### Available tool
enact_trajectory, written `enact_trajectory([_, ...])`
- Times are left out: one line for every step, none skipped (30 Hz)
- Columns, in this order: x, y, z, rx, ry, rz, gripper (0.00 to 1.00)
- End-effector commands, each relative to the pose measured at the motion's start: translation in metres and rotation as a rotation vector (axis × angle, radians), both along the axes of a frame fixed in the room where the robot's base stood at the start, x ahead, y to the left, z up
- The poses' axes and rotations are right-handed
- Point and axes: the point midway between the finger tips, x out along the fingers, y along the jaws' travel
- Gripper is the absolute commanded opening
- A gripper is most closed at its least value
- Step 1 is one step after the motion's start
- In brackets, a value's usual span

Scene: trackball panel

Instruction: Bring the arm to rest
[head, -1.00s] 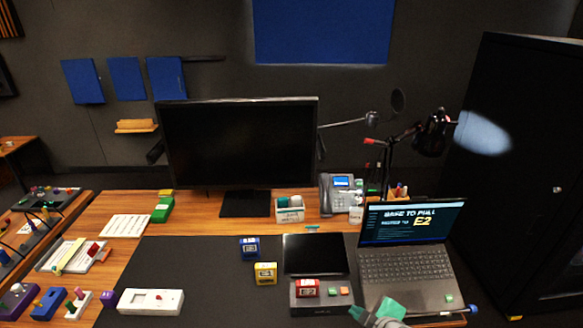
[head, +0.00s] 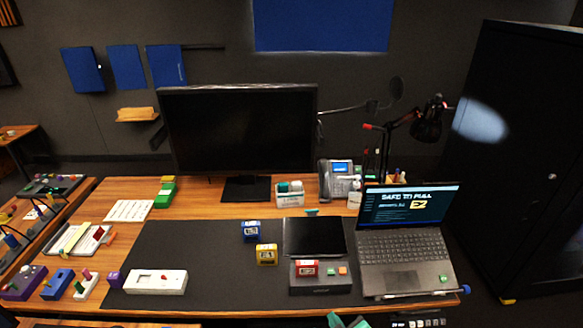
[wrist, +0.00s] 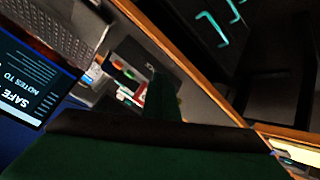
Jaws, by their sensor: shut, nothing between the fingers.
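My gripper (head: 345,321) shows only as a green tip at the bottom edge of the head view, below the desk's front edge in the picture. The rest of my arm is cut off there. In the wrist view the green fingers (wrist: 164,97) are together with nothing between them. The wrist view is steeply tilted, with the laptop screen (wrist: 22,85) at the left. Whether the gripper is still moving cannot be told from one frame alone.
The desk carries a laptop (head: 407,262), a monitor (head: 240,128), a dark control box (head: 322,286), yellow (head: 266,255) and blue (head: 251,230) blocks, and a white panel (head: 155,282). A side table stands left, a black cabinet (head: 530,160) right.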

Motion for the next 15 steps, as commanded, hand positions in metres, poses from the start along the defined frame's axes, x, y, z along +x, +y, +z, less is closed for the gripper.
enact_trajectory([-0.009,0.012,-0.013,0.028,-0.001,-0.028,0.00])
enact_trajectory([-0.014,0.016,-0.018,0.042,-0.008,-0.050,0.00])
enact_trajectory([-0.020,0.023,-0.025,0.062,-0.015,-0.078,0.00])
enact_trajectory([-0.025,0.026,-0.029,0.077,-0.021,-0.100,0.00])
enact_trajectory([-0.031,0.031,-0.034,0.091,-0.027,-0.120,0.00])
enact_trajectory([-0.038,0.036,-0.039,0.109,-0.037,-0.146,0.00])
enact_trajectory([-0.044,0.040,-0.043,0.121,-0.043,-0.166,0.00])
enact_trajectory([-0.050,0.044,-0.047,0.134,-0.050,-0.184,0.00])
enact_trajectory([-0.059,0.048,-0.051,0.151,-0.058,-0.209,0.00])
enact_trajectory([-0.065,0.051,-0.054,0.162,-0.065,-0.227,0.00])
enact_trajectory([-0.072,0.055,-0.056,0.173,-0.073,-0.243,0.00])
enact_trajectory([-0.081,0.059,-0.059,0.187,-0.084,-0.265,0.00])
enact_trajectory([-0.089,0.061,-0.062,0.197,-0.091,-0.281,0.00])
enact_trajectory([-0.096,0.064,-0.064,0.209,-0.098,-0.296,0.00])
enact_trajectory([-0.106,0.068,-0.065,0.222,-0.110,-0.315,0.00])
